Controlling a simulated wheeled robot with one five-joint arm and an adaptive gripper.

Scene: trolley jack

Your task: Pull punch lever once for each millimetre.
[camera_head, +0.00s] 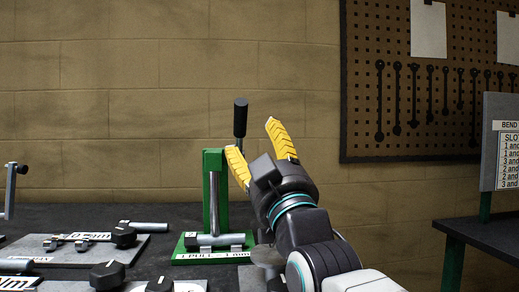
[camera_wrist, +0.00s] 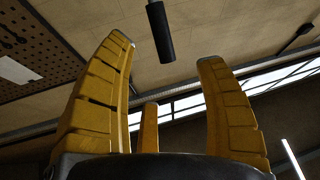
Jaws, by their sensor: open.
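The punch press is a green stand (camera_head: 213,185) on a green base with a label reading "1 PULL - 1 mm". A steel cylinder lies across its base. Its lever ends in a black upright handle (camera_head: 240,118); most of the lever's lower part is hidden behind my gripper. My gripper (camera_head: 254,138) is open, with its yellow fingers raised near the handle. In the wrist view the black handle (camera_wrist: 160,32) shows in the gap between the fingertips, seemingly beyond them. I see no contact, and the fingers are not closed on it.
Grey plates with black knobs (camera_head: 107,275) and steel rods lie on the dark bench to the left. A pegboard (camera_head: 430,80) with hanging tools is on the back wall. A sign starting "BEND" (camera_head: 506,155) stands on a dark table at right.

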